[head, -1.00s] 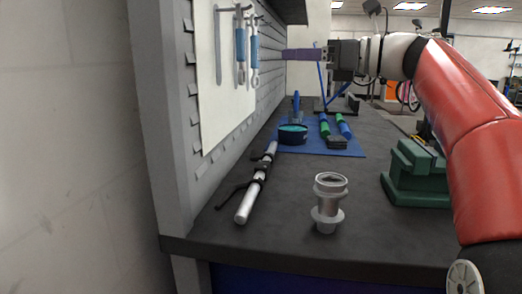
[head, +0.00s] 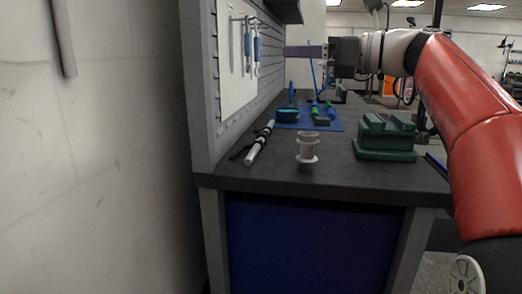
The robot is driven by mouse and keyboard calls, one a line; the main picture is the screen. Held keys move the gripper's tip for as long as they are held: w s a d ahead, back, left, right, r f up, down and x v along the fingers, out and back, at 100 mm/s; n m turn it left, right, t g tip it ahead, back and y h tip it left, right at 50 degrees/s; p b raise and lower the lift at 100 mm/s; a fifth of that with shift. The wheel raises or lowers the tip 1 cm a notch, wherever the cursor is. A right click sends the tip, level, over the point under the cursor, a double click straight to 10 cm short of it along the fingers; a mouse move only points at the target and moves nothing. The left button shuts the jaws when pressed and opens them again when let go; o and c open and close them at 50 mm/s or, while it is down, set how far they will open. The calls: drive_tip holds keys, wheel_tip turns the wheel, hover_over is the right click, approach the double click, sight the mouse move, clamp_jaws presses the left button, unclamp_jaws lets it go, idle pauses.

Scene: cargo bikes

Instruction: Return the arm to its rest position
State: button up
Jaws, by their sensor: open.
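My red arm reaches in from the right of the head view, held above the workbench (head: 345,179). My gripper (head: 318,51) is at the end of the arm, pointing left toward the tool panel (head: 236,70). A purple bar-like shape (head: 303,51) shows at the gripper's tip; I cannot tell whether it is a finger or a separate thing. The jaws are seen side-on, so the gap between them is hard to see. The gripper is clear of the bench top.
On the bench are a silver cylindrical part (head: 307,147), a black-and-silver bar (head: 258,147), a green vise (head: 386,137), and a blue mat (head: 330,124) with a dark round dish (head: 287,115) and green-blue tools. Wrenches (head: 247,45) hang on the panel. A wall (head: 110,150) stands left.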

drive_tip(key=s+a+f+n+h, duration=0.2)
drive_tip(key=s+f+n+h, duration=0.2)
drive_tip(key=f, duration=0.6)
drive_tip(key=s+a+f+n+h, duration=0.1)
drive_tip(key=s+f+n+h, duration=0.3)
drive_tip(key=f, duration=0.6)
drive_tip(key=s+d+f+n+g+h, duration=0.1)
drive_tip(key=s+d+f+n+h, duration=0.3)
drive_tip(key=s+f+n, duration=0.3)
drive_tip(key=s+d+f+n+g+h, duration=0.1)
drive_tip(key=s+d+f+n+h, duration=0.3)
drive_tip(key=f, duration=1.1)
drive_tip(key=s+d+n, duration=0.2)
drive_tip(key=s+n, duration=0.2)
drive_tip(key=s, duration=0.2)
drive_tip(key=shift+s+d+f, duration=0.15)
drive_tip(key=shift+s+f, duration=0.05)
drive_tip(key=shift+f, duration=0.15)
